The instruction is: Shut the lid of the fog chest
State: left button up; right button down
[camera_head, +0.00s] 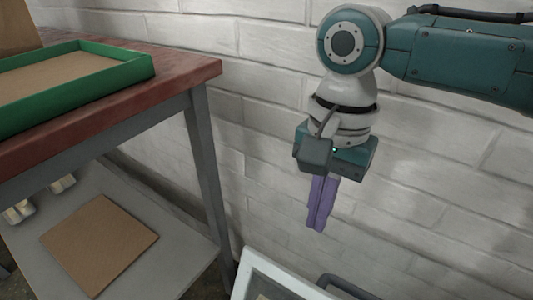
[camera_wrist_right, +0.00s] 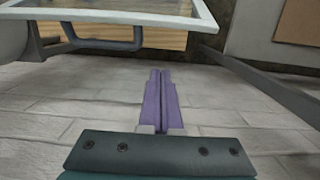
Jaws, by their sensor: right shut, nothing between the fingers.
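The fog chest's lid, a white frame around a clear pane (camera_head: 262,268), shows only in part at the bottom edge of the head view. A grey bar handle (camera_head: 345,287) is beside it. In the right wrist view the white-framed pane (camera_wrist_right: 120,14) and the handle (camera_wrist_right: 105,43) are at the top left. The chest's body is mostly out of view, and I cannot tell how far open the lid is. My right gripper (camera_head: 316,226) has purple fingers pointing down. They are shut and empty, apart from the lid and handle; they also show in the wrist view (camera_wrist_right: 160,74). My left gripper is out of view.
A red-topped table (camera_head: 185,72) with grey legs stands at the left, bearing a green-rimmed tray (camera_head: 140,72). Its lower shelf (camera_head: 178,248) holds a brown square board (camera_head: 98,245). A white brick wall (camera_head: 440,190) is behind my right arm.

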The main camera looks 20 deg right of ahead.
notch_tip(320, 180, down, 7)
jog(key=b, duration=0.4)
jog(key=shift+s+a+r, duration=0.45)
jog(key=shift+s+a, duration=0.3)
jog(key=shift+a, duration=0.1)
jog(key=shift+s+a+r, duration=0.45)
jog(key=shift+s+a, duration=0.25)
jog(key=shift+a, duration=0.1)
